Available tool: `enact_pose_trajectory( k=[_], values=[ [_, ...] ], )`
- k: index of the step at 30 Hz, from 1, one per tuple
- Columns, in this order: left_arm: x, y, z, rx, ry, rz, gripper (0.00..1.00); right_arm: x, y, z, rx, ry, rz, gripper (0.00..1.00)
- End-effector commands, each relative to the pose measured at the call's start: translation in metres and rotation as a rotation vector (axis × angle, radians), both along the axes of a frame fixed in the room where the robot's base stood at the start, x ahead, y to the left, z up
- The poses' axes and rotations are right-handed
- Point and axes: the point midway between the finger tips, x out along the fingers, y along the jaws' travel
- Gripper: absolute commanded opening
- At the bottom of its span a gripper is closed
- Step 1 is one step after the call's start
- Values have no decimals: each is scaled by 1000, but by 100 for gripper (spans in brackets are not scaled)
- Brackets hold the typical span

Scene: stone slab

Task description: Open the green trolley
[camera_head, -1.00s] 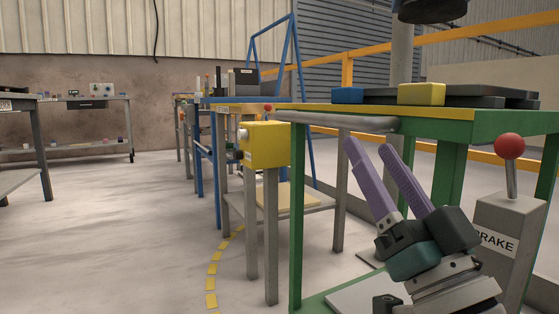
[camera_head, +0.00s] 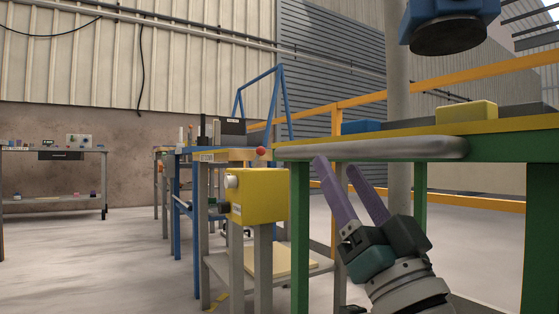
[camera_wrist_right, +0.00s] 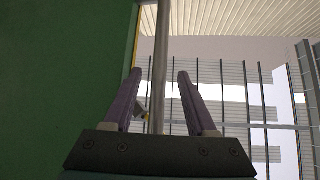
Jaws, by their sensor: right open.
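The green trolley (camera_head: 531,149) stands at the right, with green legs and a yellow-edged top. A grey bar handle (camera_head: 400,148) runs along its near edge. My right gripper (camera_head: 333,162) is just below the left part of the handle, its two purple fingers pointing up and apart. In the right wrist view the gripper (camera_wrist_right: 157,88) is open, and the grey bar (camera_wrist_right: 158,70) passes between its fingers, nearer the left one; whether it touches is not clear. The trolley's green side (camera_wrist_right: 65,80) fills the left of that view. My left gripper is not in view.
A yellow box (camera_head: 258,196) with a round button stands on a post left of the trolley. A blue block (camera_head: 361,126) and a yellow block (camera_head: 466,112) sit on the trolley top. An orange rail (camera_head: 450,78) runs behind. Open floor lies at the left.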

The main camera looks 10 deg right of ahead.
Motion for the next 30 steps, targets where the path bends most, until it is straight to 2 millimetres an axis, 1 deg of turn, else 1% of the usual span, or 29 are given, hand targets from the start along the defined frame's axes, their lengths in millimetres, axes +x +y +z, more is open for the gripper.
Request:
enact_pose_trajectory(
  k=[1,6,9,19,30],
  values=[
    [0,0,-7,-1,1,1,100,7,1,5,1,-6,0,57],
    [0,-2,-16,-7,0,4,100,26,4,24,1,-5,-2,57],
    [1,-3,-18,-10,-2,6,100,32,5,30,0,-3,-1,57],
    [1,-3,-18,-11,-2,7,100,35,5,34,0,0,-1,57],
    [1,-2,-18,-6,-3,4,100,35,5,34,0,0,-1,15]
  ],
)
